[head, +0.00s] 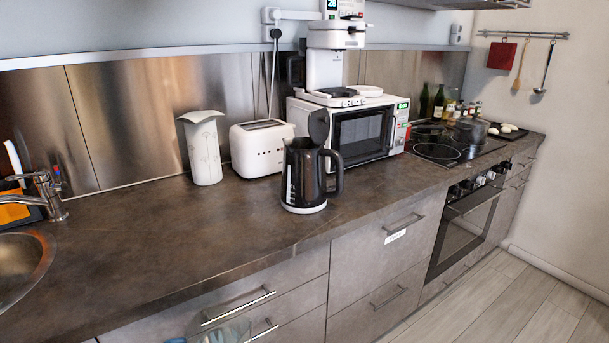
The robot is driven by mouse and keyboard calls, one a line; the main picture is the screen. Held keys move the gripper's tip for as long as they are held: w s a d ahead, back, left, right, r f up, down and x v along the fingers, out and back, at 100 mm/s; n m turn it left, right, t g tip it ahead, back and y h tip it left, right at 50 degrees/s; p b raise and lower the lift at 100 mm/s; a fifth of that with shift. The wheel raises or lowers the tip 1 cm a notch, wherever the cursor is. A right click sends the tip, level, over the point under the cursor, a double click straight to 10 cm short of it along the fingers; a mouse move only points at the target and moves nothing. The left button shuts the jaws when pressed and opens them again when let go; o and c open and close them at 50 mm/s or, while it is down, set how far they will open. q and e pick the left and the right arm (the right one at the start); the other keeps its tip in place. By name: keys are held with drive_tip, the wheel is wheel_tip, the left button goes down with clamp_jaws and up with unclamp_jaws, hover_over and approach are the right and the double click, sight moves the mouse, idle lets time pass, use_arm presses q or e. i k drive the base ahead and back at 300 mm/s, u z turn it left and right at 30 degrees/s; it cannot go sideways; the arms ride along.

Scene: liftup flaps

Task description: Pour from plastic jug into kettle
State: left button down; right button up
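The kettle (303,178) is dark with a light base and a water gauge strip. It stands upright on the counter near the front edge, its lid (318,127) raised and its handle to the right. A clear, see-through object (228,333) with a blue part (178,340) shows at the bottom edge, in front of the drawers. It is mostly cut off; it may be the plastic jug, but I cannot tell. A white, jug-like container (205,150) stands upright at the back of the counter. Neither gripper shows, so I cannot tell what holds the clear object.
A white toaster (260,148) and a microwave (362,133) with a coffee machine (325,65) on top stand behind the kettle. A sink (22,268) and tap (50,195) are at left. A hob (440,150) is at right. The counter (150,240) left of the kettle is clear.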

sight(303, 188)
drive_tip(key=k, duration=1.15)
drive_tip(key=z, duration=0.45)
drive_tip(key=i, duration=0.45)
drive_tip(key=z, duration=1.05)
drive_tip(key=i, duration=1.1)
drive_tip(key=u, duration=0.65)
drive_tip(key=i, duration=1)
drive_tip(key=u, duration=0.95)
